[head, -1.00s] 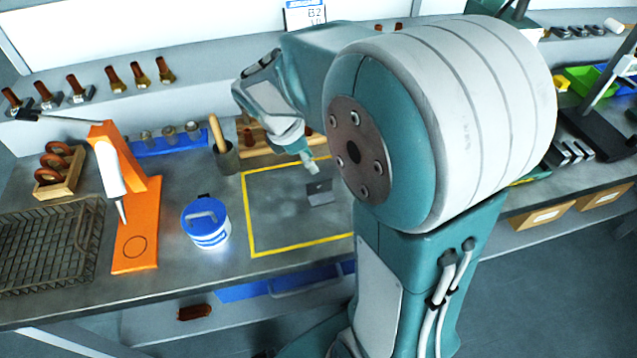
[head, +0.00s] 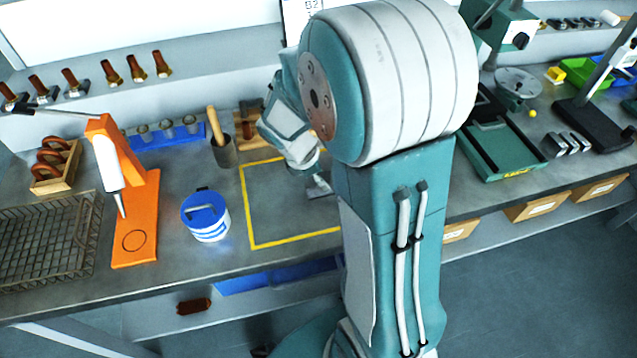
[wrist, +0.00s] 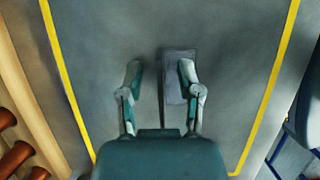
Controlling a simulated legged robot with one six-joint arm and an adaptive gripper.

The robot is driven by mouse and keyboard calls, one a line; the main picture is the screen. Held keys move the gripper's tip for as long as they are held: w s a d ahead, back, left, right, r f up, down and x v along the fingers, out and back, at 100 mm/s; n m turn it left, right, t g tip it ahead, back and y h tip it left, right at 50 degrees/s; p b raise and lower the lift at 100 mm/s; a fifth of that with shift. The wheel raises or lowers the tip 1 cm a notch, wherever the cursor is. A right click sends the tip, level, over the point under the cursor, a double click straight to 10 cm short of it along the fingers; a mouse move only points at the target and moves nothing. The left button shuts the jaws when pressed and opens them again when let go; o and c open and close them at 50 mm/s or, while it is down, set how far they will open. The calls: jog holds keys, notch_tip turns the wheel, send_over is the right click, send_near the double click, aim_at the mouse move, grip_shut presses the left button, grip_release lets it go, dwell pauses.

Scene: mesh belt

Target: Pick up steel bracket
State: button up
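The steel bracket (wrist: 175,88) is a small grey plate with an upright edge along its left side, seen from above in the wrist view. It lies on the grey bench inside the yellow outline. My gripper (wrist: 160,70) is open above it, with the bracket's left part between the fingers. The right finger overlaps the bracket and hides part of it; I cannot tell whether they touch. In the head view the bracket (head: 319,187) shows just below my gripper (head: 308,170), partly hidden by my arm.
A blue-lidded tub (head: 206,218) stands left of the yellow outline (head: 247,215). Further left are an orange stand (head: 134,232) and a wire basket (head: 35,250). A pot with a wooden handle (head: 224,150) stands behind. The floor inside the outline's left part is clear.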

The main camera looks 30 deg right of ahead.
grip_shut()
jog(key=shift+r, duration=0.3)
notch_tip(320, 180, up, 3)
jog(key=shift+f, duration=0.2)
jog(key=s+a+r, duration=0.7)
jog(key=s+r, duration=0.2)
jog(key=s, duration=0.3)
jog(key=shift+r, duration=0.4)
